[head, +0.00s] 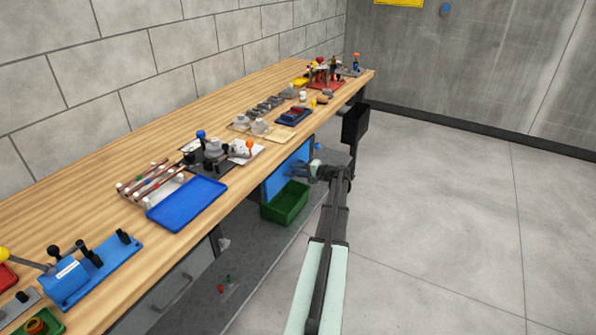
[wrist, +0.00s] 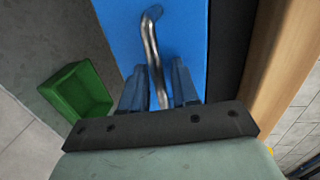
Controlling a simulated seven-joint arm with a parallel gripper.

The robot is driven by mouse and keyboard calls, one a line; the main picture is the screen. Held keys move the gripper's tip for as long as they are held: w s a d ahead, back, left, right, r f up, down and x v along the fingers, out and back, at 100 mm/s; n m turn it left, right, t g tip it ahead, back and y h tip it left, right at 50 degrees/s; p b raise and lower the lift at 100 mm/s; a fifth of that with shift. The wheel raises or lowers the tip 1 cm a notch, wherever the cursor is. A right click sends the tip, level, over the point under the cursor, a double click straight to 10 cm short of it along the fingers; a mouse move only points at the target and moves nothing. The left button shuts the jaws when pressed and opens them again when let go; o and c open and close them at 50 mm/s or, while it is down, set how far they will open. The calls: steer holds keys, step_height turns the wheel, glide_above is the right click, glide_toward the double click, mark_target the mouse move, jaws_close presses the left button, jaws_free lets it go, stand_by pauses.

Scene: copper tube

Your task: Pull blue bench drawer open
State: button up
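The blue bench drawer front (head: 283,176) is under the wooden bench top, right of the bench's middle in the head view. It also fills the upper middle of the wrist view (wrist: 190,25). Its bent silver bar handle (wrist: 150,42) runs down between my fingers. My gripper (head: 312,171) is at the drawer's front, and in the wrist view (wrist: 157,75) its two dark blue-grey fingers stand apart on either side of the handle. Gaps show beside the bar, so I see no grip on it. In the head view the handle is hidden or too small to make out.
A green bin (head: 285,204) sits on the lower shelf near the drawer; the wrist view shows it at left (wrist: 78,92). The wooden bench edge (wrist: 285,70) is close on the right. A black box (head: 355,123) hangs farther along. Open floor (head: 450,220) lies right of my arm.

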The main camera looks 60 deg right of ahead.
jaws_close()
steer(key=shift+s, duration=0.1)
stand_by(0.5)
steer(key=f+v, duration=0.2)
steer(key=v, duration=1)
steer(key=s+f+v, duration=0.1)
steer(key=f+v, duration=0.2)
steer(key=v, duration=1)
jaws_free()
steer(key=shift+f, duration=0.1)
steer(key=shift+s, duration=0.15)
steer(key=v, duration=1.3)
steer(key=shift+s, duration=0.3)
